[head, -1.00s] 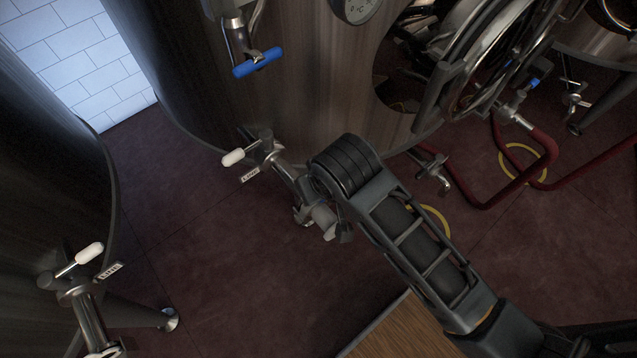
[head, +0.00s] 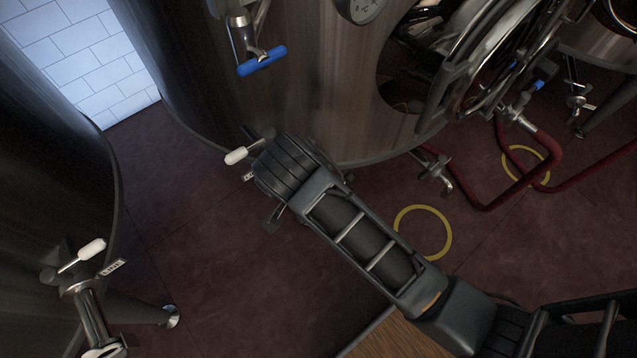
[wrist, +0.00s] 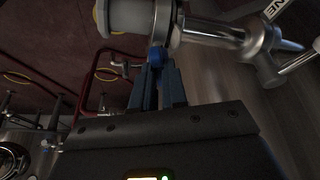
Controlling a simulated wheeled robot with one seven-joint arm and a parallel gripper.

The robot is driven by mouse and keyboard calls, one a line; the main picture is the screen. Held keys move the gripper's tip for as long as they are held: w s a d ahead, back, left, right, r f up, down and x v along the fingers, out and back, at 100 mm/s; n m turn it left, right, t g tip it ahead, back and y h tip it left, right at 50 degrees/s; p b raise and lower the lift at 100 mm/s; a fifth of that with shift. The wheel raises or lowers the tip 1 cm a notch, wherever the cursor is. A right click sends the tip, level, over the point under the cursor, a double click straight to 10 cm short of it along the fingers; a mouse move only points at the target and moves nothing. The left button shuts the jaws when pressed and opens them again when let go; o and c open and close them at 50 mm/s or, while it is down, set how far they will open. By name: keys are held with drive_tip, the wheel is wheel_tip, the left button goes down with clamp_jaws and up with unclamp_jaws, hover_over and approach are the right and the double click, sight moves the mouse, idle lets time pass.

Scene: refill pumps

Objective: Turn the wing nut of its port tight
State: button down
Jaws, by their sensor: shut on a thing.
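In the wrist view, a steel port pipe (wrist: 208,32) runs across the top and ends in a pale round cap (wrist: 122,17) with a steel clamp ring (wrist: 161,20) around the joint. A small dark blue wing nut (wrist: 157,56) hangs below the ring. My gripper (wrist: 158,70) reaches up from below, its two fingers shut on the wing nut. How tight the nut sits cannot be told. In the head view my arm covers the port, the nut and most of the gripper; the port's white valve handle (head: 236,156) shows just left of my arm.
A large tank (head: 330,90) stands behind the port, with a blue-handled valve (head: 262,61) above. Another tank with a white-handled valve (head: 82,257) stands at left. Red hoses (head: 545,170) and a yellow floor ring (head: 423,232) lie to the right. The floor between is clear.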

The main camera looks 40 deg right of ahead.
drive_tip(key=shift+a+m+g, duration=0.1)
drive_tip(key=shift+m+g, duration=0.6)
drive_tip(key=shift+m, duration=1.2)
drive_tip(key=c, duration=1.2)
unclamp_jaws()
drive_tip(key=shift+w, duration=0.1)
drive_tip(key=shift+o, duration=0.2)
